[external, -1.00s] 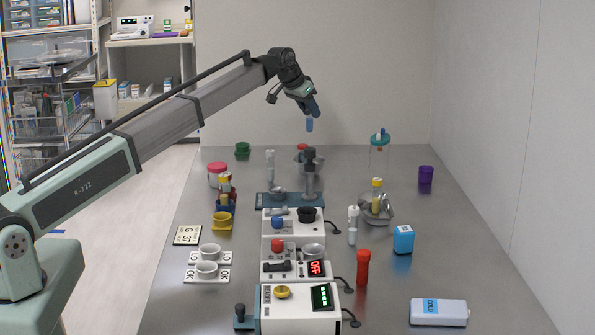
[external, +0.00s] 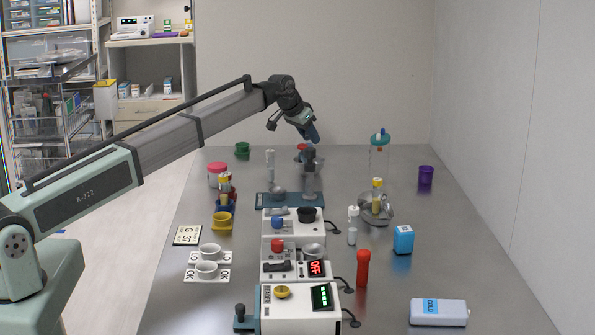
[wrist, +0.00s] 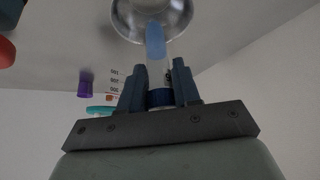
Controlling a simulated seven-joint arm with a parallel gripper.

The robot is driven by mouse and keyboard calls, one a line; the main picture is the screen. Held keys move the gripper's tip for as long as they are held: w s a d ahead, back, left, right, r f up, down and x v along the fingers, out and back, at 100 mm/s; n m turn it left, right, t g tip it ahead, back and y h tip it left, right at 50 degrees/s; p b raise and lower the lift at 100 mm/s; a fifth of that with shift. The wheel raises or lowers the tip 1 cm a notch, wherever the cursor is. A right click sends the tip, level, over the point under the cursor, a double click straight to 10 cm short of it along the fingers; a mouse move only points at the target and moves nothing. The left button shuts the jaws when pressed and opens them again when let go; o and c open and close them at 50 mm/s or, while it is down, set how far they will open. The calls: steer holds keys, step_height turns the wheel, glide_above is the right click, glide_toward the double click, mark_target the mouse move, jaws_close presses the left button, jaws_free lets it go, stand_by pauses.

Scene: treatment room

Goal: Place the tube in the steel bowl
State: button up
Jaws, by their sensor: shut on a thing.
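My gripper (external: 312,139) is shut on a tube and hangs over the back of the table. In the wrist view its fingers (wrist: 159,80) close around the tube's dark blue end, and the tube (wrist: 156,40) runs out clear to a light blue tip. In the external view I cannot separate the tube from the grey post below the gripper. A steel bowl (wrist: 126,20) shows beyond the tip in the wrist view, with the tip overlapping its near rim. A steel bowl (external: 386,214) stands at right, by a yellow-capped tube; I cannot tell if it is the same one.
A grey post (external: 309,178) on a blue base stands below the gripper. A clear vessel with a teal lid (external: 380,138) and a purple cup (external: 426,175) stand at right. White devices (external: 290,225) fill the middle front. The right rear table is mostly clear.

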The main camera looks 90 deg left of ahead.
steer(key=shift+f, duration=1.35)
steer(key=o, duration=1.1)
steer(key=shift+r, duration=0.1)
steer(key=shift+r, duration=3.45)
